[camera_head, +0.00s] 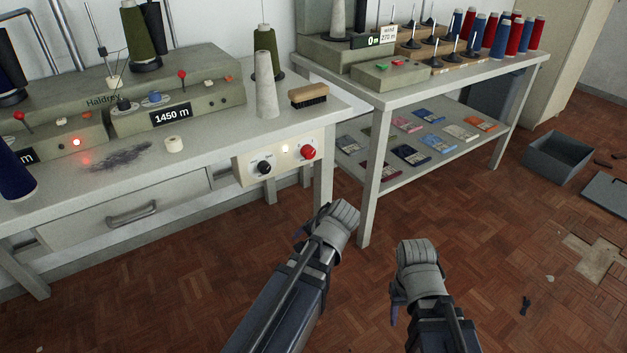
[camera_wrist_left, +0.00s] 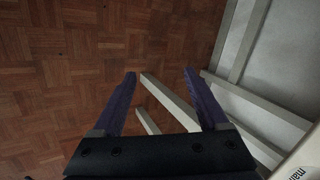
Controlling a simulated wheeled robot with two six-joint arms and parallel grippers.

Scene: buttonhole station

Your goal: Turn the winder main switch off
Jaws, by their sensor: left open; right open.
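The winder's pale switch panel (camera_head: 278,158) is on the front of the left bench, with a black rotary knob (camera_head: 264,168), a red button (camera_head: 308,152) and a small glowing lamp (camera_head: 285,148) between them. I cannot read its labels in the head view.
The left bench top (camera_head: 215,150) holds the winder (camera_head: 180,90), a grey cone (camera_head: 265,85) and a brush (camera_head: 309,95). A second table (camera_head: 440,75) with thread spools stands at right. A dark crate (camera_head: 557,158) is on the floor. Open parquet lies in front.

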